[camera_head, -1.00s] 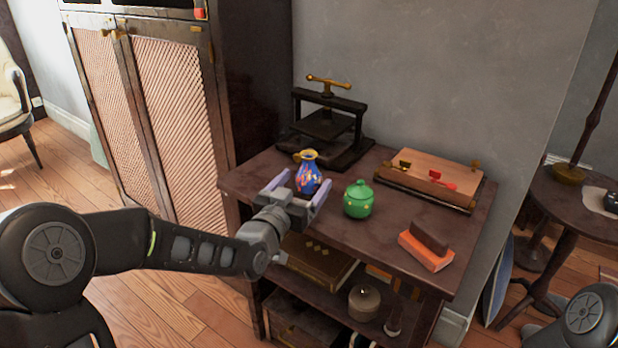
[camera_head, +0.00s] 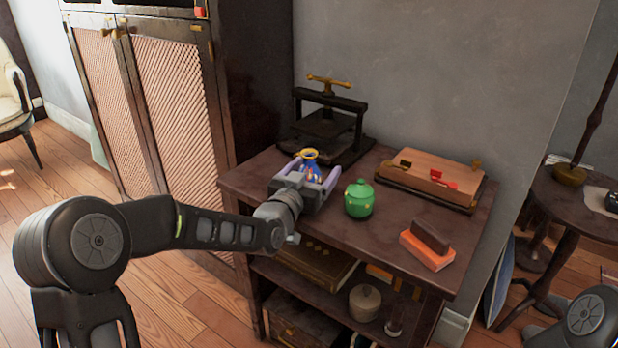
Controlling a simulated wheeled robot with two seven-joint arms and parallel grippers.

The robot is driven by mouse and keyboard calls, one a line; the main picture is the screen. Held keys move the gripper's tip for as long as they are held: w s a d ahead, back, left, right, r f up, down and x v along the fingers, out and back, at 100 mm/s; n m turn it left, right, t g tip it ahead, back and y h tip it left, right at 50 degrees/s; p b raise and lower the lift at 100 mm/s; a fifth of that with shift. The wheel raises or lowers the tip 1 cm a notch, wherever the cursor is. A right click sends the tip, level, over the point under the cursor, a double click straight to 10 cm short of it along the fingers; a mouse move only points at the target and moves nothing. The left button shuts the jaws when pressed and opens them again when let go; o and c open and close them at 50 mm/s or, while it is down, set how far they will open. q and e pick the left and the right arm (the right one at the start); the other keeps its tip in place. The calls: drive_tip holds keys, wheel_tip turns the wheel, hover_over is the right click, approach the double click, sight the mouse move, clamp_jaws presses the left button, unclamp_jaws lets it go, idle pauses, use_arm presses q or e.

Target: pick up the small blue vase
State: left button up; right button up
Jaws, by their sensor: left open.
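The small blue vase (camera_head: 310,169), with a gold rim and orange marks, stands upright on the dark wooden table (camera_head: 384,239). My left gripper (camera_head: 312,172) is open, with one finger on each side of the vase. The gripper body hides the lower part of the vase. I cannot tell whether the fingers touch it. My right gripper is not in view; only part of my right arm shows at the bottom right.
A green lidded pot (camera_head: 359,199) stands close to the right of my left gripper. A black press (camera_head: 327,124) is behind the vase. A wooden box (camera_head: 430,178) and an orange block (camera_head: 427,250) lie to the right. A tall cabinet (camera_head: 173,110) stands at left.

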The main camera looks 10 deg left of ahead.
use_arm(q)
drive_tip(key=shift+c, duration=0.4)
drive_tip(key=c, duration=1.5)
